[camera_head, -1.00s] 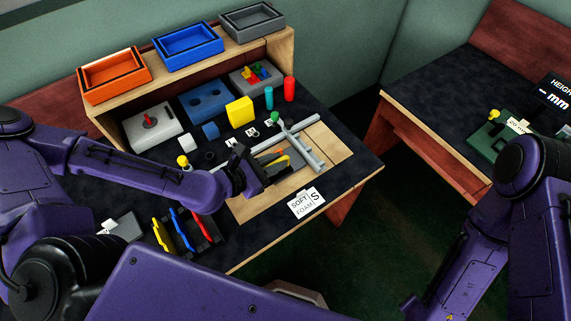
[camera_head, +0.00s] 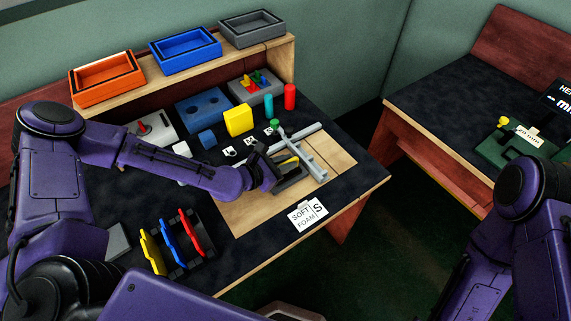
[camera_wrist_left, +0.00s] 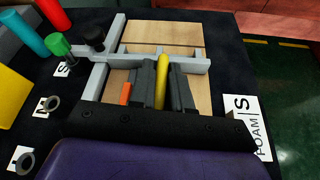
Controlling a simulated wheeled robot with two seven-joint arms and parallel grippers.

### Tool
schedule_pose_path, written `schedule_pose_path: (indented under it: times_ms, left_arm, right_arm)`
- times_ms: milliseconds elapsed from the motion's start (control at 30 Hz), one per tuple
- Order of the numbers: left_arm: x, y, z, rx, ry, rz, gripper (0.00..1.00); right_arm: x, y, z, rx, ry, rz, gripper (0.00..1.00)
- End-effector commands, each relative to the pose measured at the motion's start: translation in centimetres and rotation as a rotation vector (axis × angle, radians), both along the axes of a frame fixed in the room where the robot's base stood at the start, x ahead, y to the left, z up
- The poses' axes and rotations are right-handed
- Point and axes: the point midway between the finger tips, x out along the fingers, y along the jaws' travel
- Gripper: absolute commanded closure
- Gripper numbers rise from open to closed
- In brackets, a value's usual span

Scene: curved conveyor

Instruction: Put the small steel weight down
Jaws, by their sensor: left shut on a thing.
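My left gripper (camera_head: 277,172) is over the wooden panel beside the grey bar frame (camera_head: 306,157). In the left wrist view its two dark fingers (camera_wrist_left: 161,88) are closed around a yellow rod-like piece (camera_wrist_left: 162,78). An orange piece (camera_wrist_left: 125,94) shows just left of the fingers. I cannot make out a steel weight between the fingers. Grey rings lie by the M card (camera_wrist_left: 40,112) and the L card (camera_wrist_left: 17,154); the S card (camera_wrist_left: 62,70) is partly hidden by a green knob (camera_wrist_left: 57,45). My right gripper is out of view.
A "SOFT FOAM S" card (camera_head: 308,214) lies at the table's front edge. A rack of yellow, blue and red pieces (camera_head: 178,242) stands at front left. A yellow block (camera_head: 239,120) and several coloured cylinders stand behind. Orange, blue and grey trays (camera_head: 252,28) sit on the shelf.

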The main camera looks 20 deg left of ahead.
Motion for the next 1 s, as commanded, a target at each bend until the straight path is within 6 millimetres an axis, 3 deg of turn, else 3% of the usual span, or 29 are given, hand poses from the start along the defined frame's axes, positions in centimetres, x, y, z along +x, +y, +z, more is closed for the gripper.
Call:
schedule_pose_path:
  times_ms: [233,267,300,333,667,1000]
  left_arm:
    - [0.1,0.0,-0.4,-0.002,-0.006,0.0,1.0]
    - [0.0,0.0,-0.5,-0.001,-0.003,0.001,0.76]
    - [0.0,0.0,-0.5,-0.001,-0.003,0.001,0.63]
    - [0.0,0.0,-0.5,-0.001,-0.003,0.001,0.57]
    - [-0.2,0.3,-0.4,-0.001,-0.003,0.002,0.57]
    - [-5.7,4.0,2.7,-0.004,-0.004,0.009,0.57]
  right_arm:
    - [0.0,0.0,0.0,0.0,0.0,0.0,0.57]
    - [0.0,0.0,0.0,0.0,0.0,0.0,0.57]
    - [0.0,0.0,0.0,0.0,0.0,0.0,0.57]
    - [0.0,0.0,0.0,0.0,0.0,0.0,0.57]
    - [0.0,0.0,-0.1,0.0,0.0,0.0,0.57]
    - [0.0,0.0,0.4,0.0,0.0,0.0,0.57]
